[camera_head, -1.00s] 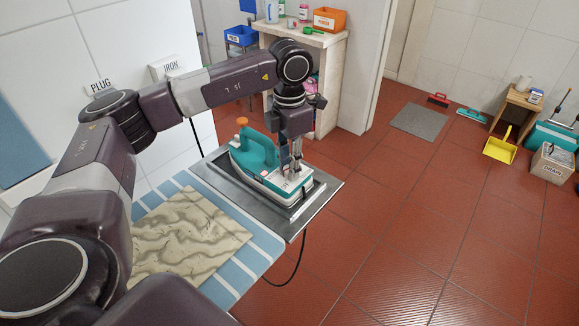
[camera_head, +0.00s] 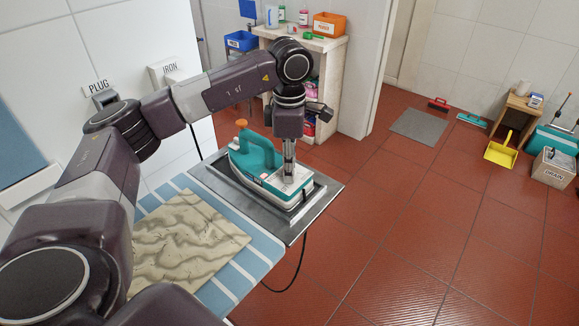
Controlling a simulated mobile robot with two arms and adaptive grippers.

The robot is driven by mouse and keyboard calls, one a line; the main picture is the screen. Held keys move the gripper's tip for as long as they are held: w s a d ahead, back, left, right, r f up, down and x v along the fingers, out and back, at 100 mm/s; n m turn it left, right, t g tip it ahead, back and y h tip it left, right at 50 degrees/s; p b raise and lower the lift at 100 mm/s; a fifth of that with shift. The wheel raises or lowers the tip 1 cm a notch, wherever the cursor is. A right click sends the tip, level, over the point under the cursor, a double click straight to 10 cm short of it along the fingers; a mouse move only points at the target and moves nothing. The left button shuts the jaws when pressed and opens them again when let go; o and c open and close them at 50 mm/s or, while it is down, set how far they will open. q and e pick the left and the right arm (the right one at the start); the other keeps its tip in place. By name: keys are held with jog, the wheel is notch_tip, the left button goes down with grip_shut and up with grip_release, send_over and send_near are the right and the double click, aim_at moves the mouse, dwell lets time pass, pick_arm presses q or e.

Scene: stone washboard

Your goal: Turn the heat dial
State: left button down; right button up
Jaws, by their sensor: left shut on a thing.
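A teal and white iron (camera_head: 257,160) rests on a grey metal tray (camera_head: 316,207) at the end of the ironing board. An orange knob (camera_head: 241,123) stands up at its far left end. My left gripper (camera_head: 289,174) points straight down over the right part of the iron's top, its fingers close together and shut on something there. The heat dial itself is hidden or too small to make out at the fingertips. My right gripper is not in view.
A patterned cloth (camera_head: 185,240) lies on the striped board (camera_head: 262,246) left of the tray. A black cord (camera_head: 301,262) hangs below the tray. A shelf (camera_head: 320,43) with bins stands behind. Red tiled floor on the right is mostly clear.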

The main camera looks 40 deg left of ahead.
pick_arm(q)
jog(key=shift+r, duration=0.1)
dwell(0.3)
jog(key=c, duration=1.7)
grip_release()
jog(key=shift+o, duration=0.2)
notch_tip(320, 180, up, 12)
